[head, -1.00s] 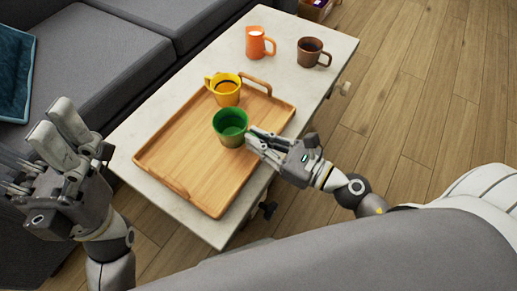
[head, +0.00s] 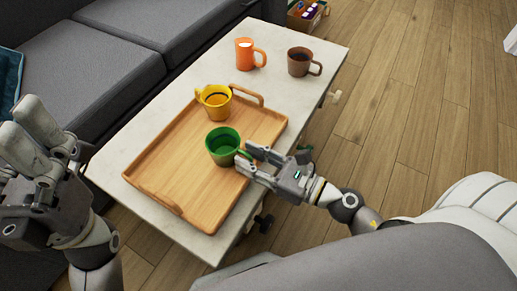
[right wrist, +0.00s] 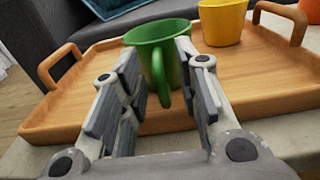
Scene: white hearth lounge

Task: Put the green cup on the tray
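The green cup (head: 222,146) stands upright on the wooden tray (head: 168,187), right of its middle. In the right wrist view the cup (right wrist: 170,33) has its handle (right wrist: 158,78) facing me. My right gripper (head: 245,160) is at the cup's handle side. Its fingers are spread in the right wrist view (right wrist: 160,85), with the handle in the gap between them and clear space on both sides. My left gripper (head: 30,140) is raised at the left edge, empty with fingers apart, partly cut off by the frame.
A yellow cup (head: 214,103) stands on the tray behind the green cup. An orange mug (head: 244,54) and a brown mug (head: 299,62) stand on the pale table (head: 285,92) beyond the tray. A grey sofa (head: 120,75) borders the table's left side.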

